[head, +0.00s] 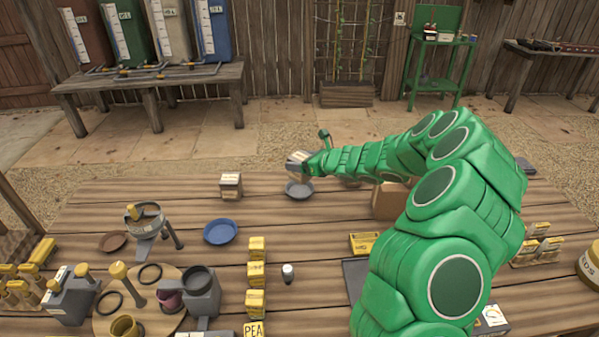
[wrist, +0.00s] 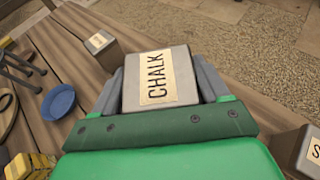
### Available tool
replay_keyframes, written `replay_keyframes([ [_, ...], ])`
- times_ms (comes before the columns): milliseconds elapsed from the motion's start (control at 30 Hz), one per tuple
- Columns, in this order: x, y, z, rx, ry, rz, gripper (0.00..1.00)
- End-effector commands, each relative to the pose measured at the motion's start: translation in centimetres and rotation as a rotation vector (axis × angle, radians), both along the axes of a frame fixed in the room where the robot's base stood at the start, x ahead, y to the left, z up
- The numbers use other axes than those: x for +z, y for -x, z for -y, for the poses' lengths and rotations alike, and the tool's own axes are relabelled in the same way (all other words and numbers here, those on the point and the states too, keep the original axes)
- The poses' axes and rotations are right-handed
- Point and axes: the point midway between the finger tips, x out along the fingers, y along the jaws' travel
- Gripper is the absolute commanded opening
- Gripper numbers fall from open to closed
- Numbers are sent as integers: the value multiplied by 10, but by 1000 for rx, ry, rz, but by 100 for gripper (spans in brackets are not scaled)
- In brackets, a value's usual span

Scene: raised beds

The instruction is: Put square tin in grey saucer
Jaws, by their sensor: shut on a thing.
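My gripper (head: 303,163) is shut on a grey square tin (head: 294,157) with a cream label. In the wrist view the tin (wrist: 185,82) sits between the two grey fingers (wrist: 157,85), and its label reads CHALK. The grey saucer (head: 299,190) lies on the table just below the gripper in the head view. The held tin appears above and slightly behind the saucer there; the exact height is hard to tell. The saucer is hidden in the wrist view. No contents show in the saucer.
A similar labelled tin (head: 231,185) stands left of the saucer. A blue saucer (head: 221,231) and a brown saucer (head: 113,241) lie further left. Yellow boxes (head: 256,272) stand in front.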

Motion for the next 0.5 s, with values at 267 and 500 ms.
replay_keyframes([
  [267, -23, -19, -1, -1, 1, 1, 33],
  [500, -29, -25, -2, -1, 0, 1, 33],
])
